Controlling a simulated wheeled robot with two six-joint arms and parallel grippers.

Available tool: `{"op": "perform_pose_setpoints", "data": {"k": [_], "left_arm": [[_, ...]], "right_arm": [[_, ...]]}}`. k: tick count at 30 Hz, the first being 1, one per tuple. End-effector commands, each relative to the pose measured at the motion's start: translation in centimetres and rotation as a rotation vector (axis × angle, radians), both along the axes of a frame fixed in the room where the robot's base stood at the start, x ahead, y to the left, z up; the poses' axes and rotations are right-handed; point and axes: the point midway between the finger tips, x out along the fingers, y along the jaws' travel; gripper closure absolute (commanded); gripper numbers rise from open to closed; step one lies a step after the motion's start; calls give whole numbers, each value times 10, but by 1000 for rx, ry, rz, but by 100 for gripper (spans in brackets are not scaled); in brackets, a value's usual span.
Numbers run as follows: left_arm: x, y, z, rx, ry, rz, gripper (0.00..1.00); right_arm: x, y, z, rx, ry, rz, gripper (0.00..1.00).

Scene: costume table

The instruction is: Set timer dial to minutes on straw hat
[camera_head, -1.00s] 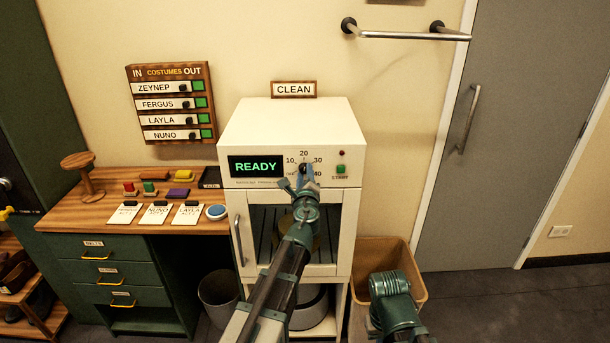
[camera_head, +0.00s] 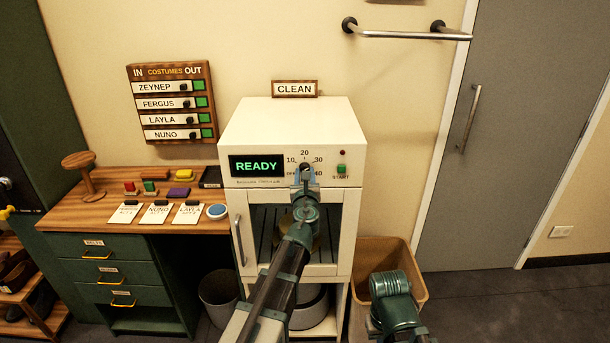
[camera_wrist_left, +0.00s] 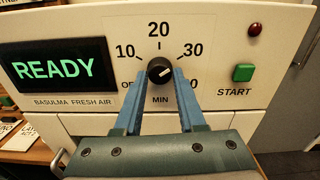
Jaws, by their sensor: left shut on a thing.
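The black timer dial (camera_wrist_left: 160,70) is on the front of the white cabinet (camera_head: 293,122), ringed by the numbers 10, 20, 30 and a partly hidden 40. Its pale pointer mark seems to face right, between 30 and 40. My left gripper (camera_wrist_left: 160,78) has its two blue fingers on either side of the dial, shut on it. In the head view, the left gripper (camera_head: 305,172) covers the lower dial area. A yellowish thing (camera_head: 316,240) shows behind the cabinet's door glass, mostly hidden by my arm; I cannot tell if it is the straw hat.
The display (camera_head: 256,166) reads READY. A green START button (camera_head: 341,169) and a dark red lamp (camera_head: 341,153) are right of the dial. A wooden desk (camera_head: 90,212) with tags and small blocks stands left. A tan bin (camera_head: 418,262) is at lower right, near my right arm.

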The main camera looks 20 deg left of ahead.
Motion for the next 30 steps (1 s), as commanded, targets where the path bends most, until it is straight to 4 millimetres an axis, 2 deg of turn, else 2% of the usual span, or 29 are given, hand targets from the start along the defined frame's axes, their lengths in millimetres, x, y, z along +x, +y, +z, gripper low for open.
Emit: {"op": "perform_pose_setpoints", "data": {"k": [9,22,23,27,30], "left_arm": [[-1,0,-1,64,19,-1,100],[-1,0,-1,70,21,-1,100],[-1,0,-1,70,20,-1,55],[-1,0,0,70,20,-1,32],[-1,0,0,71,20,0,32]], "right_arm": [[0,0,-1,0,0,0,100],[0,0,-1,0,0,0,100],[0,0,0,0,0,0,100],[0,0,0,0,0,0,100],[0,0,0,0,0,0,100]]}}
